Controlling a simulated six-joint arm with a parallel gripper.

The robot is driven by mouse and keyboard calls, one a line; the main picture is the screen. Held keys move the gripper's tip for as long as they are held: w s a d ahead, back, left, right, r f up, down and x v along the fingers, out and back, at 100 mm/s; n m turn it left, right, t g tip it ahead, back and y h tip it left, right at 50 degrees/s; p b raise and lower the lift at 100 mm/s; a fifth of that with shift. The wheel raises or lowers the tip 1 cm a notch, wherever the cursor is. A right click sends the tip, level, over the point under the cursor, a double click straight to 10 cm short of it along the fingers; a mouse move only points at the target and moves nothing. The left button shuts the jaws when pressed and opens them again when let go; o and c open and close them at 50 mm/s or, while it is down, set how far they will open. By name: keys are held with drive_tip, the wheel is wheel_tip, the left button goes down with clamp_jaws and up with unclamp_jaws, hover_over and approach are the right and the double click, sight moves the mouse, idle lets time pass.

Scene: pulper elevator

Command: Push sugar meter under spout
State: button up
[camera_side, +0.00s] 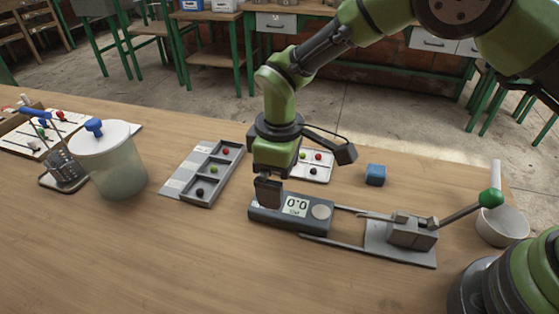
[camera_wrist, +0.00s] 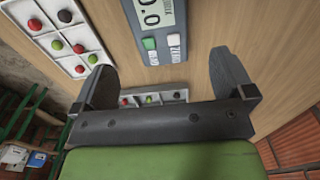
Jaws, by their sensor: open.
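The sugar meter (camera_side: 265,214) is a grey, low box with a display reading 0.0 and a round pale disc at its right end. It lies on the table at the left end of two thin rails (camera_side: 345,242). In the wrist view the meter (camera_wrist: 150,28) shows at the top, with a green and a white button. My gripper (camera_side: 268,198) points down at the meter's left end, its open fingers (camera_wrist: 160,62) apart and empty. Contact with the meter cannot be told. At the rails' right end is a metal block (camera_side: 408,232), with a thin spout-like bar (camera_side: 376,216) pointing left.
A green-knobbed lever (camera_side: 490,198) rises from the block beside a white cup (camera_side: 502,228). A blue cube (camera_side: 375,175), a white bead tray (camera_side: 328,177) and a grey sectioned tray (camera_side: 213,178) lie behind. A lidded jar (camera_side: 125,172) stands left. The front table is clear.

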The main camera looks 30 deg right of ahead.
sight(291, 210)
wheel_tip(291, 210, down, 7)
drive_tip(key=shift+f, duration=0.1)
idle(0.4)
drive_tip(key=c, duration=1.1)
drive_tip(key=shift+o, duration=0.2)
drive_tip(key=shift+s+d, duration=0.1)
